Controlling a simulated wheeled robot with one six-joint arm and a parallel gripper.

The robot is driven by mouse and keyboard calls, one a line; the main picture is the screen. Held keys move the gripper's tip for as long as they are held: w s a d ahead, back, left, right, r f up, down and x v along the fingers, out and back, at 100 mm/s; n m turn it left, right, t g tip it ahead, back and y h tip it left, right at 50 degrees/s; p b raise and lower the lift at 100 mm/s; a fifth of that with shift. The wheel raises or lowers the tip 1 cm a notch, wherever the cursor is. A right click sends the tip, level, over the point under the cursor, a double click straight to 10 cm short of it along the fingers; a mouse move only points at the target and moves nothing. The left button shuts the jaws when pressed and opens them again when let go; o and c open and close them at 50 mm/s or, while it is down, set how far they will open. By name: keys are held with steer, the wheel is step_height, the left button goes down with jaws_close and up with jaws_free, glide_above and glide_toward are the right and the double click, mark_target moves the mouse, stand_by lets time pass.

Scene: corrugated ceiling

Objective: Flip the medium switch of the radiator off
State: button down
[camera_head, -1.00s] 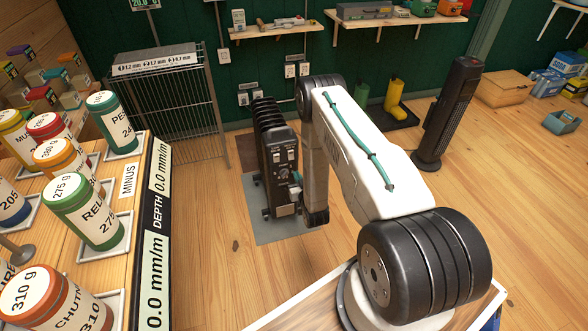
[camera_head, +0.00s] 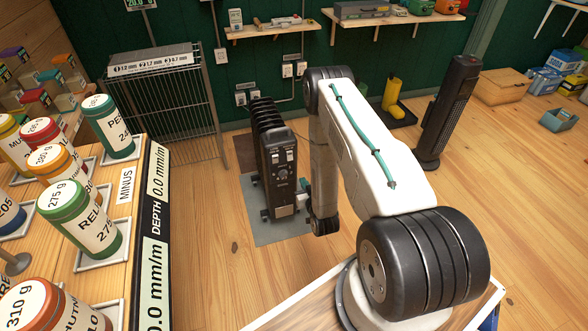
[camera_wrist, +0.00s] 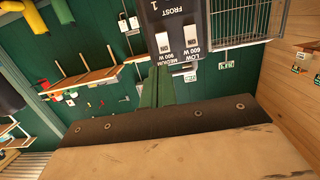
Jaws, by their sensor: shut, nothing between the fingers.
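The dark radiator (camera_head: 275,150) stands upright on a grey mat, its control panel facing me. In the wrist view its panel (camera_wrist: 172,20) fills the top centre, appearing upside down. The white medium switch (camera_wrist: 162,42), labelled 900 W, sits left of the low switch (camera_wrist: 190,35), labelled 600 W. I cannot tell clearly which way either is tipped. My gripper (camera_wrist: 158,72) is shut and empty, its green fingers pointing at the panel near the medium label. I cannot tell whether they touch it. In the head view my gripper (camera_head: 304,185) is just right of the radiator's front, partly hidden by my arm.
A wire rack (camera_head: 168,110) stands left of the radiator. A dark tower heater (camera_head: 449,110) stands to the right. Wall sockets (camera_head: 247,97) are behind the radiator. A table with labelled jars (camera_head: 80,220) is at the near left. The floor left of the mat is clear.

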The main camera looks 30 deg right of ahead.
mark_target(290, 159)
steer(key=x, duration=1.4)
steer(key=shift+a, duration=0.2)
steer(key=shift+w+d+f+t, duration=0.1)
steer(key=shift+w+f+t, duration=0.1)
steer(key=shift+w+t, duration=0.1)
steer(key=shift+r, duration=0.1)
steer(key=shift+s, duration=0.1)
steer(key=v, duration=1.4)
